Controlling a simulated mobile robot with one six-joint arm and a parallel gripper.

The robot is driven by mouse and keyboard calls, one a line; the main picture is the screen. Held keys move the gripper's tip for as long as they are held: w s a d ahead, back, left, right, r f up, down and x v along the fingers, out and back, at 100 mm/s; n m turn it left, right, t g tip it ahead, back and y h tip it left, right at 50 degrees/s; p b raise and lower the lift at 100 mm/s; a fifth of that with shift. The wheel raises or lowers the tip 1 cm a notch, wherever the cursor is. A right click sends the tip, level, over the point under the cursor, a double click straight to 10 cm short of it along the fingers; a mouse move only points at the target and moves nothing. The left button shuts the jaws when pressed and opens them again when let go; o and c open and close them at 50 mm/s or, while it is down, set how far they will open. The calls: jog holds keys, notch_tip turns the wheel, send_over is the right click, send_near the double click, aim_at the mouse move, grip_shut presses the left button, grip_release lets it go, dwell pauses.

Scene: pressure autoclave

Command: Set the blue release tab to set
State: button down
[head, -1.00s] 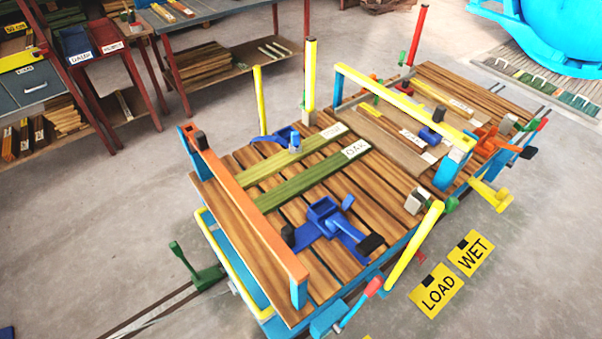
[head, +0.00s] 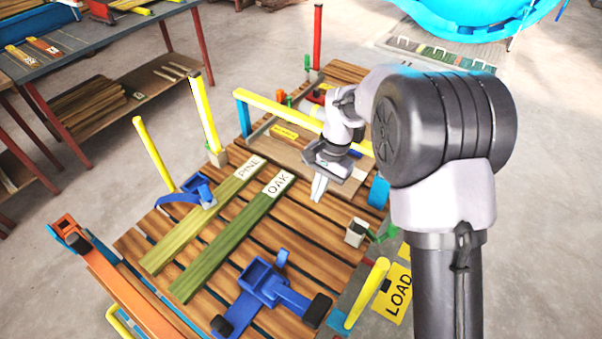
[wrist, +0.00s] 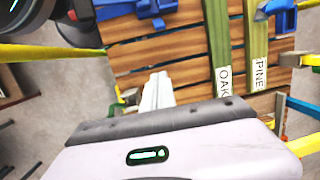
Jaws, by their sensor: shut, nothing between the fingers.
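Two blue fittings show on the slatted wooden deck (head: 322,255) in the head view. The nearer blue fitting (head: 265,283) has a square socket and arms with black ends. My gripper (head: 319,188) is shut and empty, fingers pointing down over the deck's far right part, apart from both fittings. In the wrist view my gripper (wrist: 157,92) shows pale closed fingers, with blue parts (wrist: 155,10) at the top edge.
Green strips labelled PINE (head: 205,215) and OAK (head: 232,235) lie on the deck. A yellow bar (head: 280,112) crosses behind my gripper. Yellow posts (head: 365,294) and an orange rail (head: 125,285) stand at the sides. My arm covers the right side.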

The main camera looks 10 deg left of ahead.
aim_at(282, 258)
jog(key=a+f+g, duration=0.1)
jog(key=a+f, duration=0.2)
jog(key=f, duration=0.8)
jog(key=shift+s+a+g+h, duration=0.3)
jog(key=shift+a, duration=0.05)
jog(key=b+x, duration=0.4)
jog(key=x, duration=0.6)
jog(key=shift+f, duration=0.35)
jog(key=shift+s+a+r+b, duration=0.15)
jog(key=shift+s+a+r, duration=0.1)
jog(key=shift+s+r, duration=0.3)
jog(key=shift+s+a+r+b, duration=0.15)
jog(key=shift+s+a+r, duration=0.1)
jog(key=shift+s+r, duration=0.25)
jog(key=shift+s+a+r, duration=0.15)
jog(key=shift+s+r, duration=0.2)
jog(key=shift+r, duration=0.2)
